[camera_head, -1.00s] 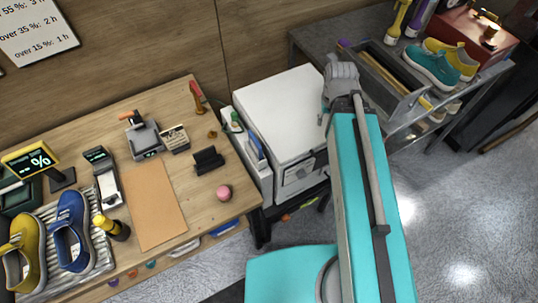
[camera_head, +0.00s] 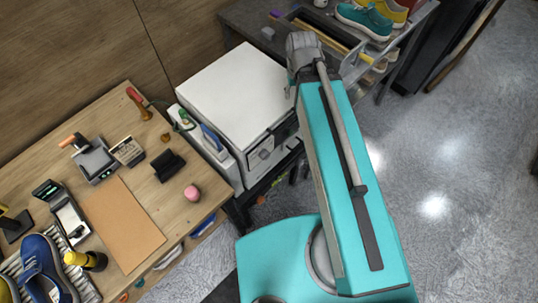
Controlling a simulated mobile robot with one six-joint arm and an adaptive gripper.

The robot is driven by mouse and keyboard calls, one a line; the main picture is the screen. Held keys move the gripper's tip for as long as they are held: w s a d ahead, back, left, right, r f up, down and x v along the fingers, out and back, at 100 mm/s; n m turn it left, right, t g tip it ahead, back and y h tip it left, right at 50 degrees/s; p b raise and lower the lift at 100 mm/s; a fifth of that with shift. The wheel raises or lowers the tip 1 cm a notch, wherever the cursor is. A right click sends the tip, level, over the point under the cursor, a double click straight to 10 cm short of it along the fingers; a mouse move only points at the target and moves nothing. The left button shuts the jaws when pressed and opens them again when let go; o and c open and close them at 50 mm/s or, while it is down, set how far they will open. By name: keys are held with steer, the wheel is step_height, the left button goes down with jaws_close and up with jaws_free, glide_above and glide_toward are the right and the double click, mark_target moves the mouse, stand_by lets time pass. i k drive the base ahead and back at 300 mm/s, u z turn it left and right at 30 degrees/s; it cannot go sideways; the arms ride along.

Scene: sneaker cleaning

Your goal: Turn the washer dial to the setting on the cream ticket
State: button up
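The white washer (camera_head: 236,92) is a boxy machine beside the wooden table, seen from above. Its front faces down and right, with a small round grey feature (camera_head: 265,154) that may be the dial; its setting is too small to read. A small cream card (camera_head: 127,151) with dark lettering stands on the table and may be the ticket; its text is unreadable. My teal arm passes just right of the washer and covers part of its front right side. My gripper cannot be made out; it is hidden behind the arm or out of frame.
The wooden table (camera_head: 205,205) holds a brown mat (camera_head: 124,226), a pink ball (camera_head: 192,193), a black stand (camera_head: 168,165) and a blue shoe (camera_head: 44,268). A dark bench (camera_head: 243,19) with shoes stands behind. Grey floor (camera_head: 455,170) is open at right.

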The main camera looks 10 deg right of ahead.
mark_target(265, 155)
steer(key=z, duration=0.05)
steer(key=k, duration=2.3)
steer(key=u, duration=0.6)
steer(key=i, duration=1)
